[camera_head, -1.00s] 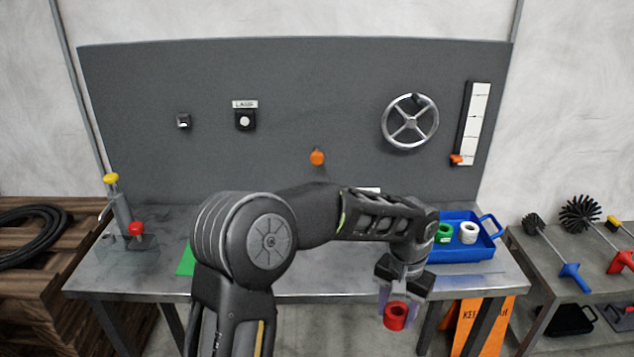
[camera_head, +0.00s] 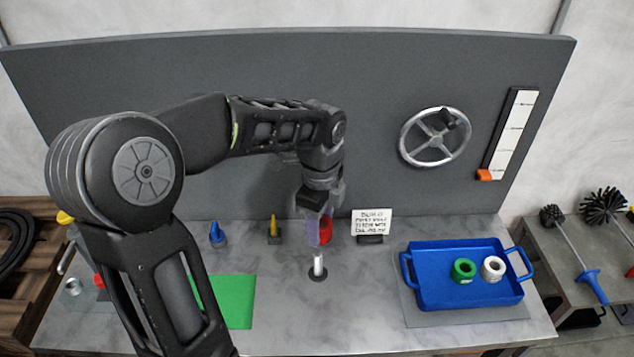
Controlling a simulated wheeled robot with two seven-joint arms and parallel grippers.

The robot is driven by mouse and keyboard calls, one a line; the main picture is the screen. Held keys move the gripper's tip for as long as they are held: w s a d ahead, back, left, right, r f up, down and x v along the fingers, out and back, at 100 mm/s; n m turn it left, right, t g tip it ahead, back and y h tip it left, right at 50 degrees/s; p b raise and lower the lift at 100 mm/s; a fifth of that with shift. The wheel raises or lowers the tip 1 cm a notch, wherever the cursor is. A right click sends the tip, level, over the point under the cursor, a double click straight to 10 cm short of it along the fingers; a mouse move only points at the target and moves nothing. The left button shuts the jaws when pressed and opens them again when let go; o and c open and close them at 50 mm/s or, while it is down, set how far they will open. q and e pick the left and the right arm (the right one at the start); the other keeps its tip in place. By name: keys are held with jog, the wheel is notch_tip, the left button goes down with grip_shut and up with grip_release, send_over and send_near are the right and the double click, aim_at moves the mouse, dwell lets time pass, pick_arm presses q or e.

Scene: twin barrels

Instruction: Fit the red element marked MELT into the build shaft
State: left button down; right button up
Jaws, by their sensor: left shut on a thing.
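My left gripper (camera_head: 319,222) is shut on a red ring-shaped element (camera_head: 326,230) and holds it above the table. The element looks turned partly on its side, and any marking on it is too small to read. A short white upright shaft (camera_head: 318,265) with a dark base stands on the table just below the gripper. The element appears apart from the shaft and slightly to the right of its top; the exact gap is hard to tell. My right gripper is not in view.
A blue tray (camera_head: 440,303) holds a green ring (camera_head: 463,270) and a white ring (camera_head: 493,268) at the right. A small lettered sign (camera_head: 371,222) stands behind the shaft. A green mat (camera_head: 237,303), a blue object (camera_head: 217,235) and a yellow peg (camera_head: 273,226) are to the left. A handwheel (camera_head: 435,137) is on the panel.

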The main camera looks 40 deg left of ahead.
aim_at(318, 264)
pick_arm(q)
jog(key=shift+a+r+m, duration=0.2)
jog(key=shift+r+m, duration=0.05)
jog(key=shift+m, duration=0.05)
jog(key=shift+f+b, duration=1.35)
jog(key=shift+f, duration=0.5)
jog(key=shift+f+b, duration=0.75)
jog(key=shift+f, duration=0.3)
jog(key=shift+f+b, duration=3.1)
jog(key=shift+f, duration=1.65)
